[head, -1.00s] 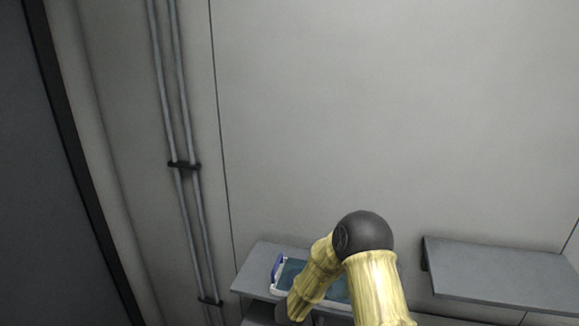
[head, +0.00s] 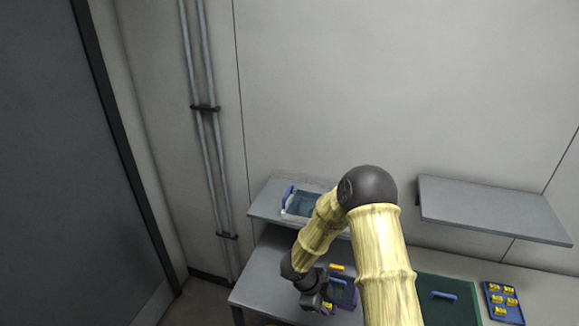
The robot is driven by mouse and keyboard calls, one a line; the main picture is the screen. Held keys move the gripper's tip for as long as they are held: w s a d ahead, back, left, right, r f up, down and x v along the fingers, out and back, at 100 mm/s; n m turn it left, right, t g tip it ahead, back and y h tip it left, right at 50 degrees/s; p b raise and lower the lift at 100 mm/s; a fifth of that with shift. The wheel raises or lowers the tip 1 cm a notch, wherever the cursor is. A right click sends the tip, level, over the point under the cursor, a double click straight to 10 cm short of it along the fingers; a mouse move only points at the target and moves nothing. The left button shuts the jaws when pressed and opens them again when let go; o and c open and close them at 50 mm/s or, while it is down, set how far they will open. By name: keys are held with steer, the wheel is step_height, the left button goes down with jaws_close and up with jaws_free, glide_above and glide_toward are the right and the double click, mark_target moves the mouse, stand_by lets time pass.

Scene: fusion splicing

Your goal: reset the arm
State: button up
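My arm, with yellow ribbed links and dark joints, reaches up from the bottom of the head view and bends down to the left over the table. My gripper (head: 318,303) is the dark end of the arm, low over the left part of the grey table (head: 262,275). It is small and partly in shadow, so I cannot tell whether its fingers are open or shut. It is beside a dark device with purple edges (head: 343,293) and small yellow pieces (head: 337,267). The arm hides part of the table.
A grey shelf (head: 265,207) behind holds a white tray with a blue handle (head: 288,195). A dark green mat (head: 447,305) bears a blue handle-like piece (head: 444,295). A blue tray (head: 491,312) holds several yellow pieces.

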steer(key=w+r+n+t+y+b, duration=0.1)
steer(key=w+r+n+t+y, duration=0.15)
steer(key=r+n, duration=0.35)
steer(key=w+r+n+t+y, duration=0.1)
steer(key=r+n+t+y, duration=0.2)
steer(key=r, duration=0.4)
steer(key=s+d+r+n+g, duration=0.1)
steer(key=s+d+r+n, duration=0.1)
steer(key=s+n, duration=0.4)
steer(key=s+d+r+n+g+b, duration=0.1)
steer(key=s+d+r+n+g, duration=0.1)
steer(key=s+n, duration=0.5)
steer(key=s+d+r, duration=0.1)
steer(key=s+r, duration=0.1)
steer(key=s, duration=0.2)
steer(key=shift+s+r, duration=0.35)
steer(key=shift+r, duration=0.05)
steer(key=shift+w+d+g+h, duration=0.1)
steer(key=shift+w+g+h, duration=0.1)
steer(key=shift+g+h, duration=0.05)
